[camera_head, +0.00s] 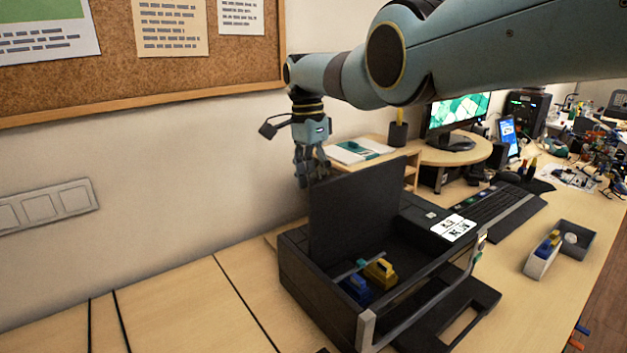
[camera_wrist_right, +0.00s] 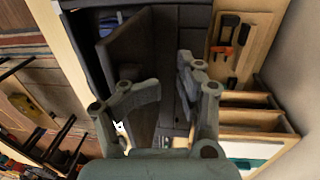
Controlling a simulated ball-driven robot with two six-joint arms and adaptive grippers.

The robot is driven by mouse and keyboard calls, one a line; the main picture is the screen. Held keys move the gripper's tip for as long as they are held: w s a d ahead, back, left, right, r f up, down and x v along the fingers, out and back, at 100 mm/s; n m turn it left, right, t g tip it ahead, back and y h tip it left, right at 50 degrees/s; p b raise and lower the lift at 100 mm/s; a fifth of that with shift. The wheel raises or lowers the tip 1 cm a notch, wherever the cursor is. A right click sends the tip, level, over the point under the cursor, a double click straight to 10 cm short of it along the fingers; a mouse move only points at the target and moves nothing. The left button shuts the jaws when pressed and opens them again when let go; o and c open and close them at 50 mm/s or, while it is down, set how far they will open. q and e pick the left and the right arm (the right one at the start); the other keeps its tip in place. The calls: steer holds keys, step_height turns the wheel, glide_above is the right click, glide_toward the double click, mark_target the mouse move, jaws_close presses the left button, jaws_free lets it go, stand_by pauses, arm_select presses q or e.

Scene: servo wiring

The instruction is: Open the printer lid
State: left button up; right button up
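The dark printer (camera_head: 300,282) stands on the desk, and its lid (camera_head: 355,210) is raised nearly upright at the left of the opening. Inside are a blue cartridge (camera_head: 356,288) and a yellow cartridge (camera_head: 380,271). My right gripper (camera_head: 312,178) hangs just behind the lid, near its upper back edge; the lid partly hides the fingertips. In the right wrist view the gripper (camera_wrist_right: 160,90) has its fingers apart, with the lid (camera_wrist_right: 128,45) beyond the left finger. I cannot tell whether a finger touches the lid. My left gripper is out of view.
A wall with a corkboard (camera_head: 150,72) is close behind my right gripper. A wooden shelf (camera_head: 411,176) stands behind the printer. A keyboard (camera_head: 490,208) and a grey tray (camera_head: 577,240) lie to the right. The desk left of the printer is clear.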

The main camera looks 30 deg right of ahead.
step_height(320, 180, up, 12)
steer(key=w, duration=0.1)
steer(key=shift+w+f, duration=0.25)
steer(key=shift+w, duration=0.05)
steer(key=shift+s+f, duration=0.1)
stand_by(0.3)
